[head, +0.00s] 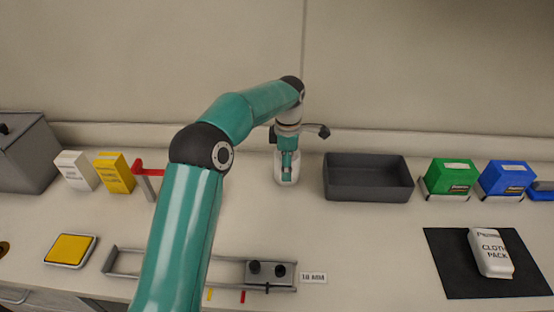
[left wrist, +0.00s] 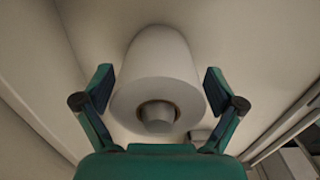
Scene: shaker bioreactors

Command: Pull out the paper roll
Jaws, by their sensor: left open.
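The white paper roll (left wrist: 152,65) is seen along its axis in the left wrist view, with a round core (left wrist: 158,112) at its near end. My left gripper (left wrist: 158,80) is open, with one finger on each side of the roll. Gaps show between the fingers and the roll, so it is not gripped. In the head view my left arm reaches to the back of the bench, and the gripper (head: 288,172) hangs down over the white roll (head: 278,174), hiding much of it. My right gripper is not in view.
A dark grey tray (head: 368,195) stands just right of the roll. Green (head: 452,174) and blue (head: 503,176) boxes are further right. A red-topped bracket (head: 149,168) and a yellow box (head: 114,172) stand left. A cloth pack (head: 490,252) lies on a black mat (head: 446,275).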

